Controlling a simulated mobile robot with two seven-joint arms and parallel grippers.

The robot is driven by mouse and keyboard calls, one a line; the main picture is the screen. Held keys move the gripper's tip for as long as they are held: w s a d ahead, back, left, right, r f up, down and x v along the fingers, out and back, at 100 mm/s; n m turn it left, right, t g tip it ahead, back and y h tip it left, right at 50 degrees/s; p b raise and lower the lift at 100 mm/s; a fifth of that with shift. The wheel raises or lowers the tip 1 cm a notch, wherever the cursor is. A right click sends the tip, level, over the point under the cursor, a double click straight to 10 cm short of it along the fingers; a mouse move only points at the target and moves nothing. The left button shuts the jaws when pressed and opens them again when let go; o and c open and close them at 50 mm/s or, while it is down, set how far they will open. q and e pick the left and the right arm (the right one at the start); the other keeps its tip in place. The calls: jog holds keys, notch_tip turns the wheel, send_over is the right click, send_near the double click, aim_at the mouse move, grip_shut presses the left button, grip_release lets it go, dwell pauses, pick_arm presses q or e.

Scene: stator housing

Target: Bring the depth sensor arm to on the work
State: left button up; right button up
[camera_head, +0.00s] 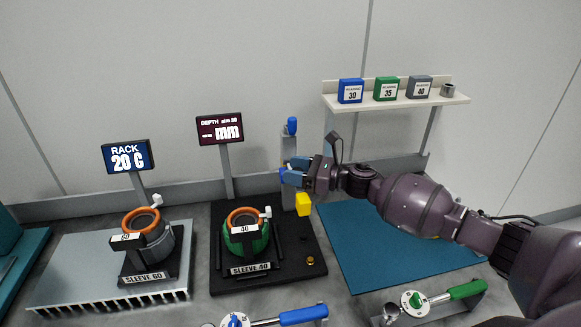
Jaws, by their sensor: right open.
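The depth sensor stand is a grey post (289,146) with a blue knob (291,126) on top, at the back right of a black base (284,277). A yellow block (303,204) shows low beside the post, probably part of the sensor arm. My right gripper (287,174) comes in from the right and is open at the post, covering its middle. I cannot tell whether it touches the sensor arm. The work, a green housing (240,244) with an orange ring, stands upright on the base, labelled 40, left of the yellow block. My left gripper is out of view.
A dark DEPTH display (220,129) stands behind the base. Left is a grey rack (75,268) with a second housing (155,244) and a RACK 20 C sign (128,156). A shelf (395,101) holds several small blocks. A blue mat (345,252) lies under my right arm; handled tools are in front.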

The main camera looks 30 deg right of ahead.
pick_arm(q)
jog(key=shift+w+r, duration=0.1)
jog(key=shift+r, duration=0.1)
pick_arm(e)
jog(key=shift+w+a, duration=0.45)
jog(key=shift+a, duration=0.05)
jog(key=shift+c, duration=0.5)
grip_shut()
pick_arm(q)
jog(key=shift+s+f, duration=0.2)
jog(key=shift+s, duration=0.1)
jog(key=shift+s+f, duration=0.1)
